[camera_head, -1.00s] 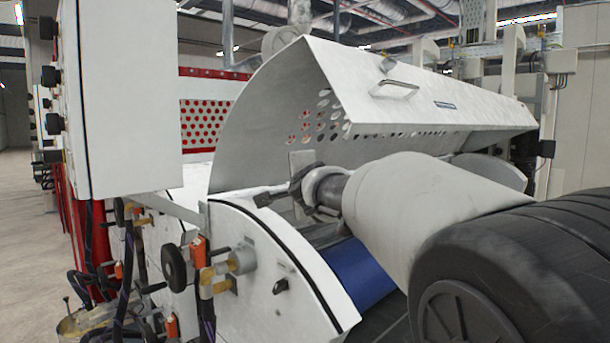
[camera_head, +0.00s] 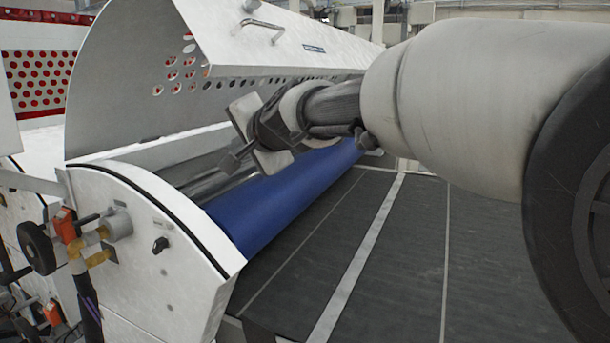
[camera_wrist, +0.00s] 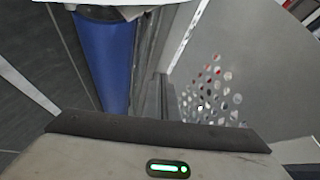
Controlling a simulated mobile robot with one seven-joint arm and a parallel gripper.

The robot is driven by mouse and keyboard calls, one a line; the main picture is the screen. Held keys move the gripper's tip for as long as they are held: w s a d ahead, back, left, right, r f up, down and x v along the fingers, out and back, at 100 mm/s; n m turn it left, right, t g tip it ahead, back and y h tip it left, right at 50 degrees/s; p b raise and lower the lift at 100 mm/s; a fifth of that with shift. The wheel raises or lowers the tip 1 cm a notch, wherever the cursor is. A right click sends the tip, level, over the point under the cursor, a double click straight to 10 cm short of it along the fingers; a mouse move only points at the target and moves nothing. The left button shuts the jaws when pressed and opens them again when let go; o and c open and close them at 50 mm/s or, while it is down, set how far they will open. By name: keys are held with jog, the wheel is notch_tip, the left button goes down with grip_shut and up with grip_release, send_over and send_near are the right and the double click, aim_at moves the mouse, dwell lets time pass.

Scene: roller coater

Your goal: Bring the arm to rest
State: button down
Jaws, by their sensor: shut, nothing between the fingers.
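My arm reaches in from the right in the head view, with its pale grey link in front and the dark wrist beyond it. My gripper (camera_head: 229,162) is at the arm's end, small and partly blurred, pointing left. It is shut and holds nothing. It hangs in front of the raised white hood (camera_head: 345,48), above the blue roller (camera_head: 285,195), apart from the roller as far as I can tell. The blue roller also shows in the wrist view (camera_wrist: 104,60). The fingertips cannot be made out in the wrist view.
The white side panel (camera_head: 150,220) of the coater stands at lower left, with a black handwheel (camera_head: 37,248) and orange-handled valves beside it. A dark conveyor bed (camera_head: 400,240) lies to the right of the roller. The perforated hood plate (camera_wrist: 210,90) is close in the wrist view.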

jog(key=s+d+f+n+g+h, duration=0.2)
jog(key=s+d+f, duration=0.5)
jog(key=s+d, duration=0.3)
jog(key=s+d+f+n+g+h, duration=0.2)
jog(key=s+d+f, duration=0.4)
jog(key=s+d, duration=0.4)
jog(key=s+d+f+n+g+h, duration=0.2)
jog(key=s+d+f+n+h, duration=0.1)
jog(key=s+d+f, duration=0.4)
jog(key=s+d, duration=0.3)
jog(key=s, duration=0.1)
jog(key=shift+f+h, duration=0.35)
jog(key=shift+h, duration=0.05)
jog(key=c, duration=2.5)
grip_release()
jog(key=shift+w+d, duration=0.1)
